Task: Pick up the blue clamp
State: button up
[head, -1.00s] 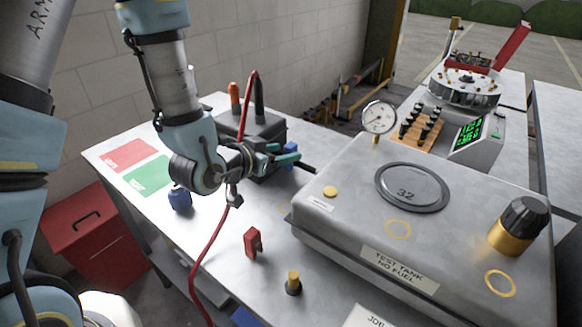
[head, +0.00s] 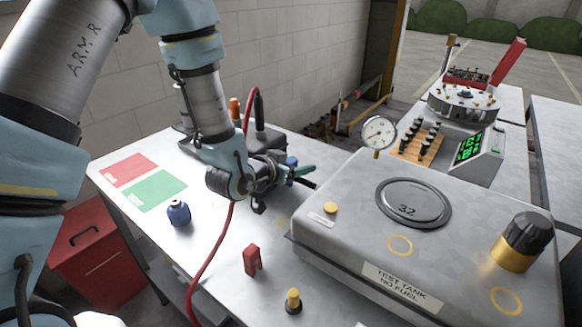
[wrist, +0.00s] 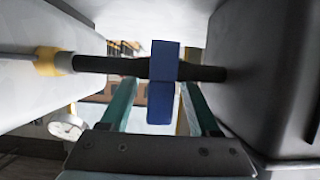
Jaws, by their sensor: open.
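The blue clamp (wrist: 162,82) is an upright blue block set across a dark rod or hose (wrist: 110,66) in the wrist view. In the head view only a small blue part (head: 291,161) shows behind my gripper (head: 302,172). My gripper is open, with its two teal fingers (wrist: 158,102) to the left and right of the clamp in the wrist view. A gap shows on each side of the clamp. I cannot tell exactly how far the fingertips reach along it.
A grey test tank (head: 345,250) stands close on the right. A dark box (head: 262,137) with terminals stands behind my gripper. A red cable (head: 213,250) hangs across the table. A red clip (head: 252,260) and a dark blue bottle (head: 179,213) stand nearer.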

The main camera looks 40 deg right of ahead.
grip_shut()
dwell(0.5)
